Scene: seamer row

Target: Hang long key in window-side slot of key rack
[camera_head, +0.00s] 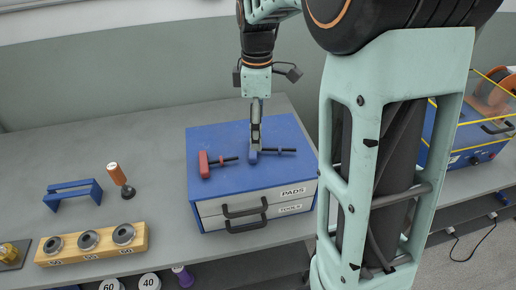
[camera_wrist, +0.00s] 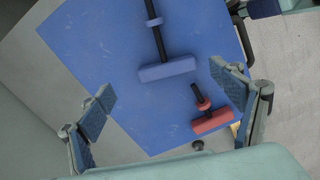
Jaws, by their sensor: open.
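A key with a blue T-handle (camera_head: 253,156) and black shaft lies flat on the blue top of a drawer cabinet (camera_head: 225,142). A key with a red handle (camera_head: 204,164) lies left of it. In the wrist view, the blue handle (camera_wrist: 167,70) has the longer visible shaft, running past the top edge; the red key (camera_wrist: 212,121) is shorter. My gripper (camera_head: 256,140) points down over the blue handle, open and empty. In the wrist view its fingers (camera_wrist: 165,98) stand wide apart; contact cannot be told. A low blue stand (camera_head: 73,190), possibly the key rack, stands left; its slots are unclear.
A wooden block (camera_head: 140,243) with several metal rings stands at the bench's front left. Bare bench lies between these and the cabinet. My arm hides the bench right of the cabinet.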

